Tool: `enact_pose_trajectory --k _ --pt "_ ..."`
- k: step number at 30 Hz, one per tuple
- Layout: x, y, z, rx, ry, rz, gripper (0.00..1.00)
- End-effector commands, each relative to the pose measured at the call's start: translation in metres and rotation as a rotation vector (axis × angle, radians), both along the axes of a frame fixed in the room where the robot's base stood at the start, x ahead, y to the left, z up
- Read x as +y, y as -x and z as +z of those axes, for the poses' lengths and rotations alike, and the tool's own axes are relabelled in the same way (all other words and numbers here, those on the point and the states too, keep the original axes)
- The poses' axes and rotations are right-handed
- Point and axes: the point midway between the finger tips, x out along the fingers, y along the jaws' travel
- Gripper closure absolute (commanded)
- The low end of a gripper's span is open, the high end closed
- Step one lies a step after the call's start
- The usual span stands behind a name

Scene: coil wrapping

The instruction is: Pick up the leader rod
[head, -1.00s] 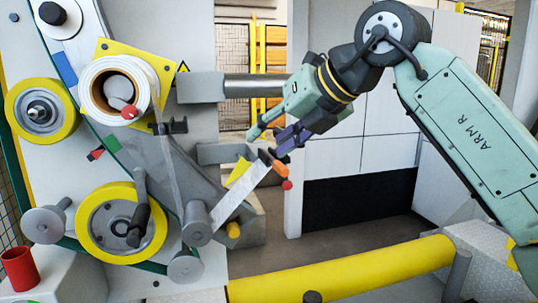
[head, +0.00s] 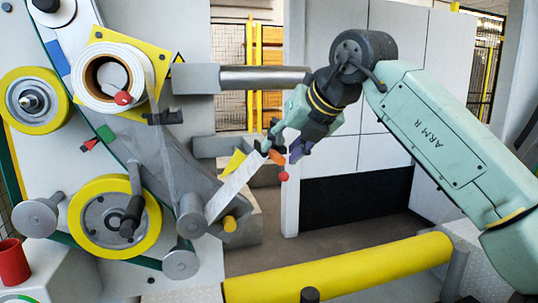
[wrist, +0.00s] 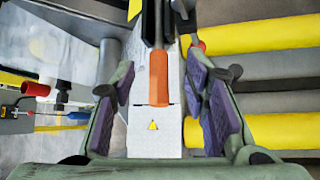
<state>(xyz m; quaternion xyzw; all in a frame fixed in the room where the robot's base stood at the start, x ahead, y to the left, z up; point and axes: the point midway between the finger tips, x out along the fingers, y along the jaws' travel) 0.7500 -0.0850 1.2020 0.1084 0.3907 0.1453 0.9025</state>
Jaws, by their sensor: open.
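The leader rod, with an orange grip (head: 277,157) and a red ball end (head: 283,176), is at the upper end of a white strip (head: 236,188). The strip slopes up from a grey roller. My gripper (head: 286,142) is open around the rod's end, pointing down and to the left. In the wrist view the orange grip (wrist: 158,78) lies between my purple-padded fingers (wrist: 160,100), with space on both sides. Finger contact cannot be told in the head view.
The machine at left carries a white roll (head: 106,77), yellow-rimmed wheels (head: 115,217) and a red cup (head: 13,262). A grey horizontal bar (head: 264,79) sticks out above my gripper. A yellow rail (head: 340,268) crosses below. The space right of the rod is open.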

Motion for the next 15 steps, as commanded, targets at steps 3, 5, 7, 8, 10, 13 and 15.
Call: enact_pose_trajectory --k 3,5,7,8,10,13,15 --pt "0.0059 -0.0082 -0.0101 -0.003 0.000 0.003 0.59" --pt "0.0063 -0.0093 -0.0102 -0.003 0.000 0.001 0.59" --pt "0.0060 -0.0091 -0.0094 -0.003 0.000 0.001 0.59" --pt "0.0059 -0.0091 -0.0094 -0.003 0.000 0.001 0.59" --pt "0.0060 -0.0089 -0.0094 -0.003 0.000 0.001 0.60" --pt "0.0060 -0.0089 -0.0094 -0.003 0.000 0.001 0.67" --pt "0.0059 -0.0088 -0.0094 -0.003 0.000 0.001 0.71"
